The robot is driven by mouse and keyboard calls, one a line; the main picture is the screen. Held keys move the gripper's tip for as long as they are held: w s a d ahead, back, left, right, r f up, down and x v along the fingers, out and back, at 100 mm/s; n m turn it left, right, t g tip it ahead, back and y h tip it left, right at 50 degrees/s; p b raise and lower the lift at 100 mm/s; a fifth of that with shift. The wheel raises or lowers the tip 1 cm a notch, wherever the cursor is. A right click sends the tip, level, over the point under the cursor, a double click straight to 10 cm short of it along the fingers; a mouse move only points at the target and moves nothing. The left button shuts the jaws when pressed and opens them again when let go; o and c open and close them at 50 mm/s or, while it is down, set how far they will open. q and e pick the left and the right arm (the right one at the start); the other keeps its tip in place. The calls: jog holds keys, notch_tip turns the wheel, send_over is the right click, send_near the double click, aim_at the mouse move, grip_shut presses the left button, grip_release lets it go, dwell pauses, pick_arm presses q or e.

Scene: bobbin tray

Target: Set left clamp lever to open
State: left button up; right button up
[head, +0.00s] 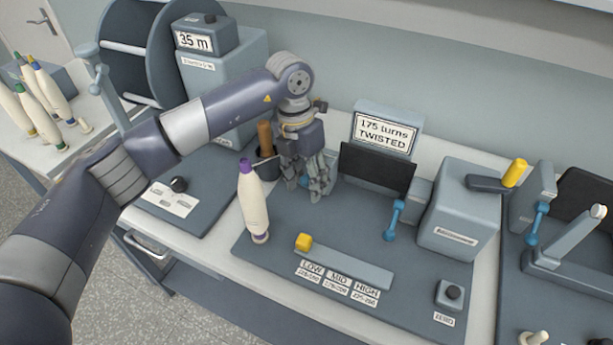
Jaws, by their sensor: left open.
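My left gripper (316,190) is open and points down over the left end of the grey tester base (290,278). The left clamp and its lever are not clearly seen; the gripper covers that end of the tester. A blue lever (394,219) hangs down at the tester's right end, beside the dark panel (375,172). The gripper is well to the left of it. I cannot tell whether the gripper touches anything. My right gripper is not in view.
A white bobbin with a purple tip (253,205) stands just left of my gripper. A yellow slider knob (303,242) is in front of it. A grey box with a yellow-handled crank (458,218) stands to the right. Another blue lever (537,222) is on the far-right device.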

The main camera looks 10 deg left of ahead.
pick_arm(q)
grip_shut()
jog(key=f+t+b, duration=0.1)
jog(key=b, duration=0.4)
jog(key=s+f+t+h+b, duration=0.1)
jog(key=t+b, duration=0.1)
jog(key=b, duration=0.2)
jog(key=shift+a+f+t+b, duration=0.15)
jog(key=shift+f+t+b, duration=0.15)
jog(key=shift+b, duration=0.1)
jog(key=shift+r+t+b, duration=0.15)
jog(key=shift+t+b, duration=0.15)
jog(key=shift+b, duration=0.4)
